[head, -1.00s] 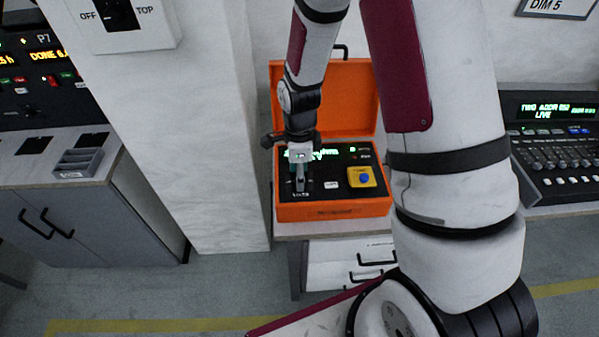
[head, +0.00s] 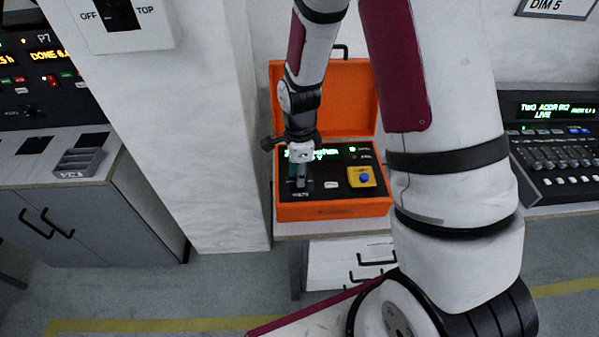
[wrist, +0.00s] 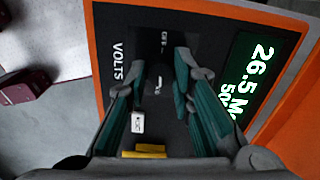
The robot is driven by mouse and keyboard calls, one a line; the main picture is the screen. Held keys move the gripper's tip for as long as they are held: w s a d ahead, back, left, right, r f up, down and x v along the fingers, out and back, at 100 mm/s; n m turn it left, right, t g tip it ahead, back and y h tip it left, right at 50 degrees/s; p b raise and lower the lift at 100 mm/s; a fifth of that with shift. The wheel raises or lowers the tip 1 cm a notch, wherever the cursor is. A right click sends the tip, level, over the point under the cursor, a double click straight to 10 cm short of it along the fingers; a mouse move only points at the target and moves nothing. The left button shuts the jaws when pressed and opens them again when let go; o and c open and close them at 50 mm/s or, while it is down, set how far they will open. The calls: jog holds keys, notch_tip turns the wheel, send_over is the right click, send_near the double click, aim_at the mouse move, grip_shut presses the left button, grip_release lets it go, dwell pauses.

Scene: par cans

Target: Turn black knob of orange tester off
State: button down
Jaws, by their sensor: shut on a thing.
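The orange tester (head: 335,210) is an open orange case on a cabinet, with a black panel inside and its lid raised. In the wrist view its panel (wrist: 132,20) shows the label VOLTS and a lit green-white display (wrist: 258,75). The black knob (wrist: 158,82) sits between my fingers, with a pale mark on it; it is dark and partly hard to make out. My gripper (wrist: 158,90) points down at the panel, its teal-padded fingers on either side of the knob and shut on it. In the head view my gripper (head: 300,178) covers the knob.
A yellow block with a blue button (head: 363,177) and a small white switch (head: 331,184) sit beside the knob. The raised lid (head: 350,95) stands behind my wrist. A white pillar (head: 215,130) is at left and a fader desk (head: 560,150) at right.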

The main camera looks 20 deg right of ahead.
jog(key=n, duration=0.8)
jog(key=shift+n, duration=0.4)
jog(key=n, duration=0.4)
jog(key=shift+w+n+p, duration=0.1)
jog(key=shift+n+p, duration=0.2)
jog(key=shift+p, duration=0.05)
jog(key=n, duration=0.8)
jog(key=shift+p, duration=0.3)
jog(key=n, duration=0.4)
jog(key=shift+n, duration=0.3)
jog(key=n+p, duration=0.1)
jog(key=n, duration=0.3)
jog(key=shift+n, duration=0.3)
jog(key=shift+n+p, duration=0.3)
jog(key=shift+n, duration=1.7)
